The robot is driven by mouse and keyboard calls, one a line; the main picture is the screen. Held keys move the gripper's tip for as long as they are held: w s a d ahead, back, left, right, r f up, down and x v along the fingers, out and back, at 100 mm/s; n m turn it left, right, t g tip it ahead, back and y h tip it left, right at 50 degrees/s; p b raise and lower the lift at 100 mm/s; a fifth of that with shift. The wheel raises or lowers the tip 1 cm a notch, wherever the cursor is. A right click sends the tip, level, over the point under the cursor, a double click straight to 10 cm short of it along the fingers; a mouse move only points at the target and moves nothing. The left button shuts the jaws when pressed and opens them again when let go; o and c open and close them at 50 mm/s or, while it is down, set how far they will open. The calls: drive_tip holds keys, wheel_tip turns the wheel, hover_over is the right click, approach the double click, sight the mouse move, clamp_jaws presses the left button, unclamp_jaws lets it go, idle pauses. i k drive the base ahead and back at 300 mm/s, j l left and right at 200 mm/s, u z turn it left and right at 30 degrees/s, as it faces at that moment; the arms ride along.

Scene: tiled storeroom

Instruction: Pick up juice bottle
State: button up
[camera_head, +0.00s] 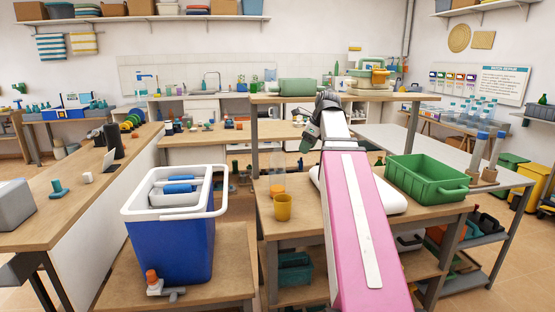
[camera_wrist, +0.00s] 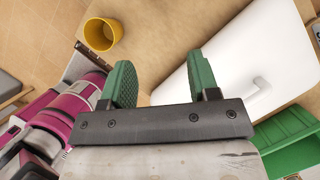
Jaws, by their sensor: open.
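My gripper (camera_wrist: 163,78) is open, with its two green fingers apart and nothing between them. In the head view my gripper (camera_head: 307,140) is at the end of my pink arm, above the middle table. I cannot make out a juice bottle for certain in either view. A faint clear shape (camera_head: 277,178) stands behind the yellow cup in the head view and may be a bottle.
The yellow cup (camera_head: 283,207) stands at the table's left front and shows in the wrist view (camera_wrist: 102,34). A white object (camera_wrist: 230,65) lies right of it. A green crate (camera_head: 425,179) is farther right. A blue cooler (camera_head: 172,245) stands at left. A raised shelf (camera_head: 390,97) spans the table's back.

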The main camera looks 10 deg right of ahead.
sight(277, 170)
drive_tip(key=k+l, duration=0.1)
drive_tip(key=l, duration=0.25)
drive_tip(key=k+l, duration=0.1)
drive_tip(key=l, duration=0.2)
drive_tip(key=k+l, duration=0.1)
drive_tip(key=l, duration=0.25)
drive_tip(key=k+l, duration=0.1)
drive_tip(key=l, duration=0.2)
drive_tip(key=u, duration=0.05)
